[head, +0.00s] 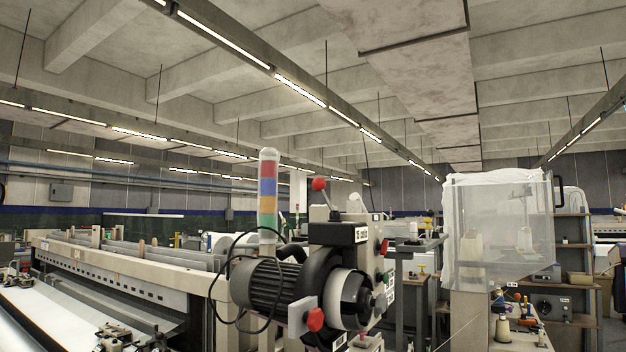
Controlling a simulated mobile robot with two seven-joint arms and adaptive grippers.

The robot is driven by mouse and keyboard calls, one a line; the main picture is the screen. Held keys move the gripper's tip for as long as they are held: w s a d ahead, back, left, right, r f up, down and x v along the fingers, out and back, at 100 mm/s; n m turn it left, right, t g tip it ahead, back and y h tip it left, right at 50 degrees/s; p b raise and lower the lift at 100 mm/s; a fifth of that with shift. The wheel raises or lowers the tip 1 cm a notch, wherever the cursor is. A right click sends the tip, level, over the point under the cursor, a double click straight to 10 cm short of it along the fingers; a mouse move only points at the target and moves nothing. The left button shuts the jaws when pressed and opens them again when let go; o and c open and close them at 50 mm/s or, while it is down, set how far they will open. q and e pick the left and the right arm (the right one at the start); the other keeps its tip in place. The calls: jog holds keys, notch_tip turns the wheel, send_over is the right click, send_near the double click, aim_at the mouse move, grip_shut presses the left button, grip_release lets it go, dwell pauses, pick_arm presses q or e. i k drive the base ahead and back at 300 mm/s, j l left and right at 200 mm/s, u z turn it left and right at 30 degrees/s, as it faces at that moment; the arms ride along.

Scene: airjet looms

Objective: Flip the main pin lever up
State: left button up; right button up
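A loom drive unit with a black ribbed motor (272,287) stands in the centre of the head view. A lever with a red ball knob (319,184) rises from its top, its dark rod slanting down to the right. A second red knob (314,319) sits low on a pale bracket at the unit's front, and a third red knob (383,246) is on its right side. I cannot tell which of these is the main pin lever; the small labels are not clearly legible. Neither of my grippers is in view.
A signal tower (268,195) with coloured bands stands behind the motor. A long loom (130,268) extends to the left. At right are a translucent bin (498,232), a shelf rack (572,255) and a bench (515,325) with tools and spools. Black cables hang beside the motor.

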aim_at(319, 184)
jog(key=k, duration=0.7)
jog(key=i+l, duration=0.95)
jog(key=i, duration=0.15)
jog(key=u, duration=2.2)
jog(key=l, duration=0.1)
